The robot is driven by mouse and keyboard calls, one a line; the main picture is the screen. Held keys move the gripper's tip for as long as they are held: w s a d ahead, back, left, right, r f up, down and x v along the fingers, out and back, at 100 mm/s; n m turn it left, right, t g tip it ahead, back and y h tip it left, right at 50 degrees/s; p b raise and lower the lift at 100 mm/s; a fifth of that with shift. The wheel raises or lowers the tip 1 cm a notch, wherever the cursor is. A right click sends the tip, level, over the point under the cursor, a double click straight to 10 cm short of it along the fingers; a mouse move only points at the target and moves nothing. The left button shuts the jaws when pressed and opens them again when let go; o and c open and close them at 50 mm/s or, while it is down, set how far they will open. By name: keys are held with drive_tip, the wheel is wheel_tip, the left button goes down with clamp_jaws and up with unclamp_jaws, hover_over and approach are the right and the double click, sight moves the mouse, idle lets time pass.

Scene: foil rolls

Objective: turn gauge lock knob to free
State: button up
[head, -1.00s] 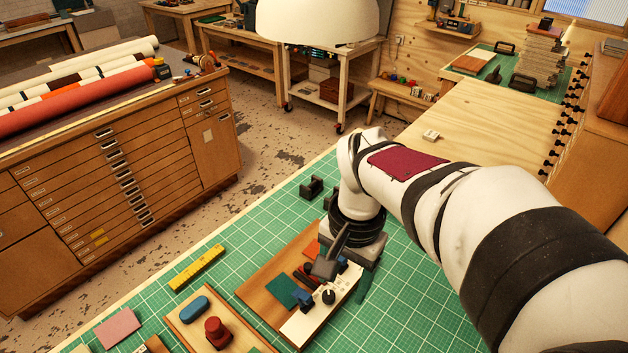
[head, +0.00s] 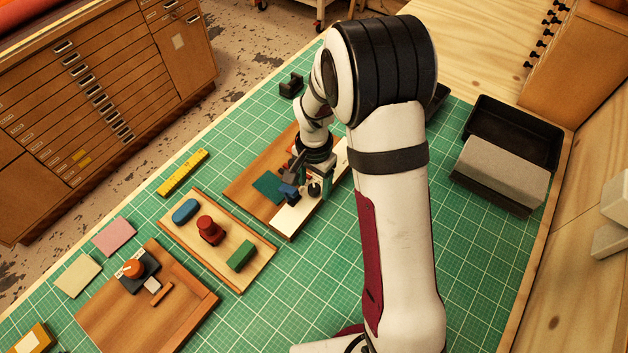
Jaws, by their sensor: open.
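A small black knob (head: 314,188) stands on the white strip (head: 290,217) along the right side of a wooden board (head: 236,191). A blue block (head: 288,193) sits beside it. My gripper (head: 312,178) is open, pointing down over this strip at the black knob; whether its fingers straddle or touch the knob cannot be told. My wrist and arm hide the far part of the strip. An orange knob (head: 134,268) on a black base with small pale labels is on another board (head: 185,305) at lower left. No lettering on either knob is readable.
A middle board (head: 258,272) holds a blue piece (head: 186,211), a red knob (head: 209,230) and a green block (head: 240,254). A yellow bar (head: 183,172) lies on the green mat (head: 440,290). A grey block (head: 500,170) and black tray (head: 515,130) stand at right.

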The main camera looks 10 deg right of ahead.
drive_tip(key=shift+f, duration=0.1)
drive_tip(key=shift+c, duration=0.2)
clamp_jaws()
drive_tip(key=n, duration=0.4)
drive_tip(key=shift+n, duration=0.4)
drive_tip(key=n, duration=0.4)
drive_tip(key=shift+n, duration=0.3)
drive_tip(key=n, duration=0.4)
drive_tip(key=shift+n, duration=2.4)
